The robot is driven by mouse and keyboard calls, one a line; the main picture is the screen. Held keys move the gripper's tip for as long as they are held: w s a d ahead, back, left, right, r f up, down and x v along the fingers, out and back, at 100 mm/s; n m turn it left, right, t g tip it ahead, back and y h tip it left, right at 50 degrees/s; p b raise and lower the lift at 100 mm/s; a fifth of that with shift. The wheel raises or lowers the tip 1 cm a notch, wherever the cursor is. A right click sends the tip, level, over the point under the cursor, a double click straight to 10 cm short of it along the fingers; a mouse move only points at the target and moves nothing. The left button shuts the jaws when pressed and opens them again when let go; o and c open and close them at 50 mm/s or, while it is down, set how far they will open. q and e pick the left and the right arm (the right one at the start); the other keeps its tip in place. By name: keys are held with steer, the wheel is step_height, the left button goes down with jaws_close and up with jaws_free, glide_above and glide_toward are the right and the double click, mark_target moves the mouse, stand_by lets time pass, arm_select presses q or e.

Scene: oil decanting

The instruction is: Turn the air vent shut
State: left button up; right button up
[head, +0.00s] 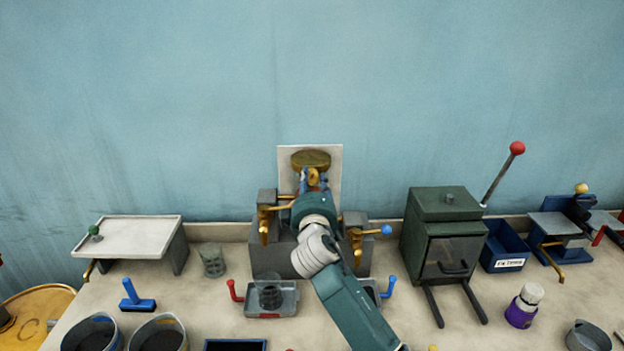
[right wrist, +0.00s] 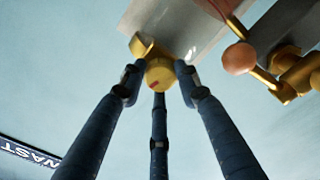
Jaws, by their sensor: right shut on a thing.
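The air vent is a small brass knob (right wrist: 159,74) with a red mark on its face, at the top middle of the right wrist view. In the head view a brass knob (head: 313,175) shows in front of a pale upright plate, below a round brass disc (head: 310,158). My right gripper (right wrist: 158,82) has its three dark blue fingers around the vent knob and is shut on it. In the head view the right gripper (head: 312,183) is at the plate, partly hidden by my own wrist. My left gripper is not in view.
Brass taps flank the grey block, the right one with a blue knob (head: 386,230). A green cabinet (head: 440,240) with a red-knobbed lever stands to the right. A grey tray (head: 271,311) is in front. A raised pale table (head: 130,236) stands left. Bare wall lies above.

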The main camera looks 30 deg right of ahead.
steer(key=shift+n, duration=1.2)
steer(key=shift+a+f, duration=0.1)
steer(key=o, duration=1.1)
steer(key=shift+o, duration=0.2)
steer(key=v, duration=1.2)
